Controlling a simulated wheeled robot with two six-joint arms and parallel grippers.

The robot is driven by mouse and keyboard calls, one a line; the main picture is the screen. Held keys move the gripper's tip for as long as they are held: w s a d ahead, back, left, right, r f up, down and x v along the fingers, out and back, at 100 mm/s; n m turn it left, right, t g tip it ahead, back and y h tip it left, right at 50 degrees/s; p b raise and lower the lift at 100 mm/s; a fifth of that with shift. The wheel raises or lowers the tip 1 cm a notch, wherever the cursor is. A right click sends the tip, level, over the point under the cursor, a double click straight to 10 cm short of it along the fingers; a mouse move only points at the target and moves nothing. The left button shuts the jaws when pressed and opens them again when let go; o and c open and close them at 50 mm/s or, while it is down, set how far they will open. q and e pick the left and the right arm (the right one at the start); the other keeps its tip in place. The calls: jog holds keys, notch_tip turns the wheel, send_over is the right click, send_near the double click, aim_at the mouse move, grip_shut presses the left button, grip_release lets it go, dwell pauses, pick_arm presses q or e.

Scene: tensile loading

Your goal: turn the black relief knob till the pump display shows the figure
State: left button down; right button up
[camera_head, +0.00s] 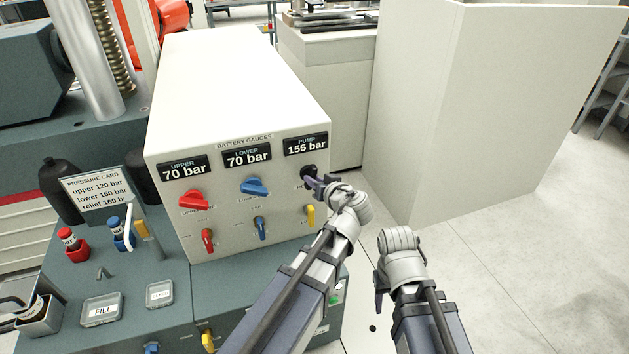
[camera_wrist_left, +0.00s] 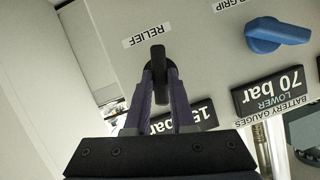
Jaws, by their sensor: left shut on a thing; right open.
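The black relief knob (camera_wrist_left: 158,66) is at the right end of the white panel, below the pump display. My left gripper (camera_wrist_left: 157,84) is shut on it, one finger on each side. In the head view the left gripper (camera_head: 316,184) covers part of the knob (camera_head: 309,171). The pump display (camera_head: 305,145) reads 155 bar. In the left wrist view the pump display (camera_wrist_left: 190,116) is upside down and partly hidden by a finger. The pressure card (camera_head: 97,194) reads upper 120 bar, lower 150 bar, relief 160 b, its edge cut off. My right gripper (camera_head: 381,283) is open and empty, over the floor.
The upper display (camera_head: 183,168) and lower display (camera_head: 247,155) each read 70 bar. A red knob (camera_head: 194,199) and a blue knob (camera_head: 254,187) sit left of the relief knob. Small red, blue and yellow valves (camera_head: 310,215) are below. A white cabinet (camera_head: 480,100) stands at right.

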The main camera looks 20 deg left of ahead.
pick_arm(q)
jog(key=shift+s+n, duration=0.1)
jog(key=shift+n, duration=0.2)
jog(key=c, duration=0.8)
grip_release()
jog(key=shift+o, duration=0.2)
pick_arm(e)
jog(key=shift+r, duration=0.1)
